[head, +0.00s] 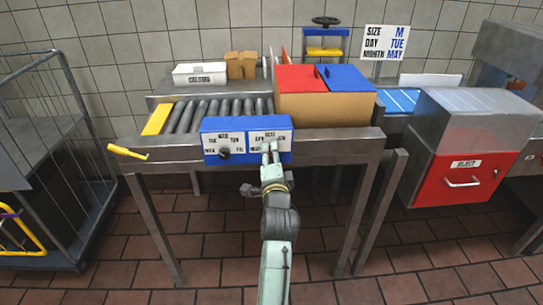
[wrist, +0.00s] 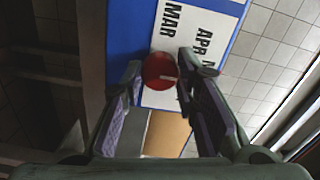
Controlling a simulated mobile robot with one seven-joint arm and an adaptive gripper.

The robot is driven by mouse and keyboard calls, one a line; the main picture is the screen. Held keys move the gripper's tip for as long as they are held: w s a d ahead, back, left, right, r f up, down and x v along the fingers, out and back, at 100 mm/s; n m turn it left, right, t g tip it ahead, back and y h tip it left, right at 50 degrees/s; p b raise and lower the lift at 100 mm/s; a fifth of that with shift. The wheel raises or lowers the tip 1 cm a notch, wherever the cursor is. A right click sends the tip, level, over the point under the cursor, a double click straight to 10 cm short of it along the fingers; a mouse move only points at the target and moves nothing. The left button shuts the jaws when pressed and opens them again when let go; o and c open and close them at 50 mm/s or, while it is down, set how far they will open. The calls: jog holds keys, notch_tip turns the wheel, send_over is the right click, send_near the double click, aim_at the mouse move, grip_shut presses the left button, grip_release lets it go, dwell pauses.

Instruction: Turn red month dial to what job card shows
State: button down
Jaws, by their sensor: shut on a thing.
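The job card (head: 385,42) on the back wall reads SIZE M, DAY TUE, MONTH MAY. The blue dial box (head: 247,122) on the table's front has two white panels. My gripper (head: 269,148) is at the right, month panel and hides the red dial in the head view. In the wrist view the red month dial (wrist: 160,71) sits between the fingertips of my gripper (wrist: 160,75), which is shut on it. MAR and APR show beside it; another label is partly hidden by a finger. The dial's short pale mark points rightward in the wrist picture; its exact setting is unclear.
A black dial (head: 224,154) is on the left, day panel. Above the box are a roller conveyor (head: 215,112) and a carton (head: 322,108) with red and blue flaps. A yellow handle (head: 127,152) juts out left. A red reject bin (head: 455,180) stands right.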

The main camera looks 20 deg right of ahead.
jog(key=c, duration=1.2)
grip_release()
jog(key=shift+c, duration=0.2)
jog(key=v, duration=1.2)
